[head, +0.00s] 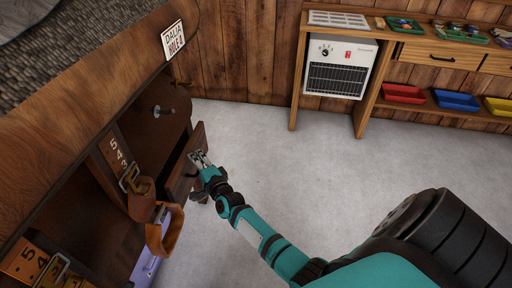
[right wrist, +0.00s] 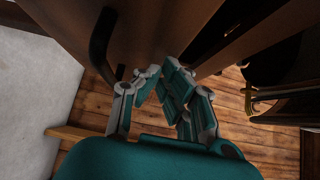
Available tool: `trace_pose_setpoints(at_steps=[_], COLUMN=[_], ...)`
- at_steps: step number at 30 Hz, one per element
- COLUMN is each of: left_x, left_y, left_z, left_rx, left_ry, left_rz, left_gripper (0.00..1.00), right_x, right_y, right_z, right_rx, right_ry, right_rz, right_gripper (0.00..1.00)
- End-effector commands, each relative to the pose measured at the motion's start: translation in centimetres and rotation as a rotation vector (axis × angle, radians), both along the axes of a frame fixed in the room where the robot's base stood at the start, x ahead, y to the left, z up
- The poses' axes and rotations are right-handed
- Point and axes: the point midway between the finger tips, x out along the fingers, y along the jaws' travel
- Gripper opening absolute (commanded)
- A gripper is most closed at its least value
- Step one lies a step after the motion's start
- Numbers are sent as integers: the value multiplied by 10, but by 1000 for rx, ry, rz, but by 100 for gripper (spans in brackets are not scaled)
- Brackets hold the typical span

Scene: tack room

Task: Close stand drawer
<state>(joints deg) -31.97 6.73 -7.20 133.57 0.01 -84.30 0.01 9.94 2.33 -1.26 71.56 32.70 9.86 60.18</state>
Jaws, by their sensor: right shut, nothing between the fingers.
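The dark wooden stand (head: 140,75) fills the left of the head view. Its drawer (head: 186,160) juts out from the side toward the open floor, so it stands partly open. My right gripper (head: 200,158) is at the outer face of the drawer, with its fingers shut and empty. In the right wrist view the fingers (right wrist: 162,72) point at the brown drawer front (right wrist: 150,30), beside its black bar handle (right wrist: 101,45). I cannot tell whether the fingertips touch the wood. My left gripper is in neither view.
Leather straps with buckles (head: 140,200) hang on the stand near the drawer, and a metal knob (head: 160,111) sticks out behind it. The grey floor (head: 300,150) between is clear.

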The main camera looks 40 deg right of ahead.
Motion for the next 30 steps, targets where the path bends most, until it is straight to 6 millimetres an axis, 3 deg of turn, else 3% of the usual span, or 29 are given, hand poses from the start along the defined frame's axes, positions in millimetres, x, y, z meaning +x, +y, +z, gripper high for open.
trace_pose_setpoints(at_steps=[5,16,30], left_x=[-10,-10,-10], left_y=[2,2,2], left_z=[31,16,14], left_rx=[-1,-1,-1], left_ry=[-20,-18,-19], left_rz=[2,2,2], left_gripper=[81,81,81], right_x=[25,58,66], right_y=[22,49,58], right_z=[-2,-1,0], right_rx=[4,2,1], right_ry=[-1,-1,1], right_rz=[0,-1,3], right_gripper=[0,0,0])
